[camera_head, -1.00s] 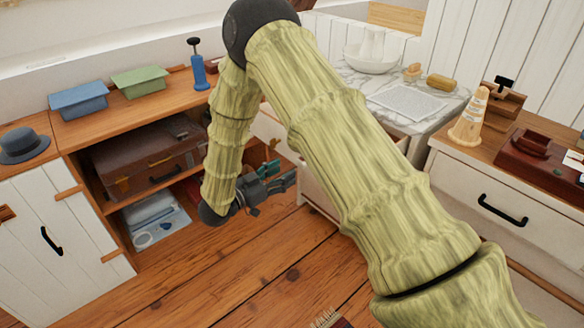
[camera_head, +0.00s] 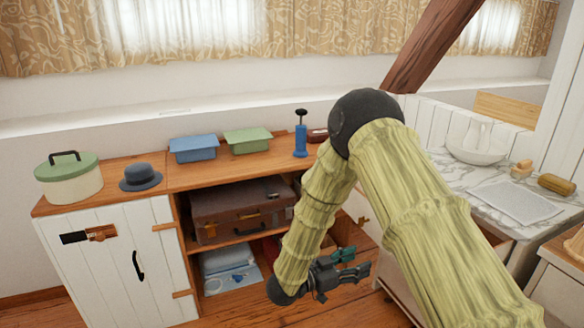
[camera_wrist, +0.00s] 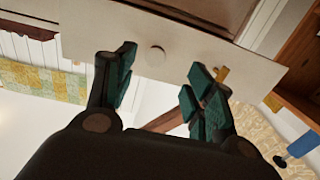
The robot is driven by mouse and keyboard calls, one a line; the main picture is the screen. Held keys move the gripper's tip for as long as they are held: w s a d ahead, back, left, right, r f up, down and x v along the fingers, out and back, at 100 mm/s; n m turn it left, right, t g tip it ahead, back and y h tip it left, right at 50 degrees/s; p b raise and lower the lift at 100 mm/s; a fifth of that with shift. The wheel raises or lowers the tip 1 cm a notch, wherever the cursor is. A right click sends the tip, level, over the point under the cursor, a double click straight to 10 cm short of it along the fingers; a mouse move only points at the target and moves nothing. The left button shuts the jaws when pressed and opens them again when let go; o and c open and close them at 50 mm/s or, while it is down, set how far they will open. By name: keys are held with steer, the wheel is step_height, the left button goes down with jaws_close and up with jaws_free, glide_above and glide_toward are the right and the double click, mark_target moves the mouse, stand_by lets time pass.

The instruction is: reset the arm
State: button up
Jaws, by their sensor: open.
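My gripper (camera_head: 343,265) is at the end of my folded, bamboo-textured arm, low in front of the cabinet's open shelves in the head view. Its fingers point right. In the wrist view my gripper (camera_wrist: 160,90) shows two teal-padded fingers spread apart with nothing between them. Beyond the fingers is a pale panel (camera_wrist: 110,35) with a round knob (camera_wrist: 155,56). Whether the fingers touch the panel is hard to tell, but a gap seems to show.
The wooden cabinet (camera_head: 150,204) holds a suitcase (camera_head: 240,211) on its shelf. On top are a green-lidded pot (camera_head: 70,183), a hat (camera_head: 140,178), blue (camera_head: 194,150) and green (camera_head: 247,141) boxes and a blue pump (camera_head: 300,138). A marble counter (camera_head: 470,180) stands at the right.

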step_height(320, 180, down, 10)
steer(key=s+d+n+t+y, duration=0.2)
steer(key=n+t+y, duration=0.1)
steer(key=n+y, duration=0.2)
steer(key=s+a+f+n+g+y, duration=0.2)
steer(key=s+f+n+g+y, duration=0.5)
steer(key=s+f, duration=1.2)
steer(key=s+a+n+g+y, duration=0.15)
steer(key=s+y, duration=0.35)
steer(key=s, duration=1.5)
step_height(320, 180, up, 16)
steer(key=p, duration=1.6)
steer(key=shift+s+r+p, duration=0.15)
steer(key=shift+r+p, duration=0.1)
steer(key=shift+p, duration=0.15)
steer(key=shift+d+g, duration=0.15)
steer(key=shift+g, duration=0.1)
